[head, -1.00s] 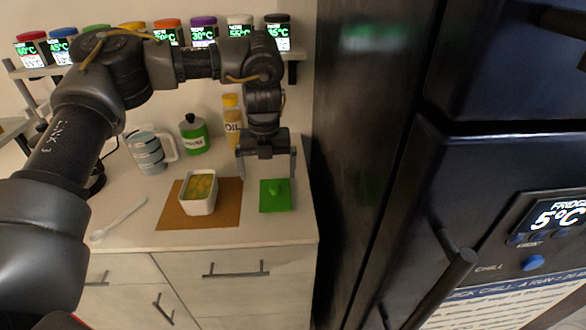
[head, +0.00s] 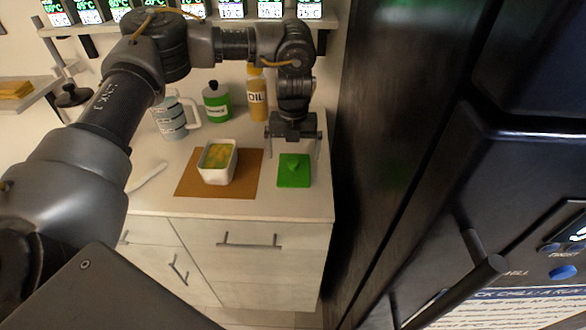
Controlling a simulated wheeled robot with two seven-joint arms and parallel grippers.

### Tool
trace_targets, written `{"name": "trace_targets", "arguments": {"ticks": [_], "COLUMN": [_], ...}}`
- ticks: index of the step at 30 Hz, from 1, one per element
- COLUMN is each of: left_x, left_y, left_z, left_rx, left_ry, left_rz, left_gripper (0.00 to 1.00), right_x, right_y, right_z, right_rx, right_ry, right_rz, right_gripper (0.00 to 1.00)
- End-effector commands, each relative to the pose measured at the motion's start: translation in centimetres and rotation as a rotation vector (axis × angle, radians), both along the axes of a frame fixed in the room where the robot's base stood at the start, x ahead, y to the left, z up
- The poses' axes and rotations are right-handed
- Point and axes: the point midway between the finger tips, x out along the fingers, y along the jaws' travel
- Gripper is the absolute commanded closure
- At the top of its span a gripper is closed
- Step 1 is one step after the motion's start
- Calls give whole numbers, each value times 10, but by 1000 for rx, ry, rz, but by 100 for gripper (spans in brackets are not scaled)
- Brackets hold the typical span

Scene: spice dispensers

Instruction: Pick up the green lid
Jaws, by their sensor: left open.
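The green lid (head: 294,172) is a flat square with a small knob on top. It lies on the pale counter, to the right of the brown board. My left gripper (head: 293,153) points down just above and behind the lid, its fingers spread wide, open and empty. I cannot tell whether the fingertips touch the counter. My right gripper does not show.
A white dish (head: 217,163) with yellow-green contents stands on the brown board (head: 240,185). Behind are a striped mug (head: 170,118), a green bottle (head: 216,103) and a yellow oil bottle (head: 257,95). A white spoon (head: 147,176) lies left. The dark fridge (head: 400,140) borders the counter's right.

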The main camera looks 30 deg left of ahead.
Motion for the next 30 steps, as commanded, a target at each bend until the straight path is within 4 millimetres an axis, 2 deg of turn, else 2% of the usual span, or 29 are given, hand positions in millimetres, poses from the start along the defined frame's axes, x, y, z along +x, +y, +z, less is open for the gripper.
{"name": "trace_targets", "arguments": {"ticks": [4,9,12,20,23,30], "left_x": [-1,-1,-1,0,0,0], "left_y": [-1,-1,-1,-1,-1,-1], "left_z": [-13,-39,-48,-52,-52,-51], "left_rx": [3,2,1,1,1,1], "left_ry": [4,3,2,0,0,0], "left_rz": [-2,-1,0,-1,-1,-1], "left_gripper": [0,0,0,0,10,42], "right_x": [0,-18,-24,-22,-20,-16], "right_y": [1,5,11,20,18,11], "right_z": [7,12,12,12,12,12], "right_rx": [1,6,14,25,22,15], "right_ry": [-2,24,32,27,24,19], "right_rz": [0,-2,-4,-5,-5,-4], "right_gripper": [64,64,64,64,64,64]}}
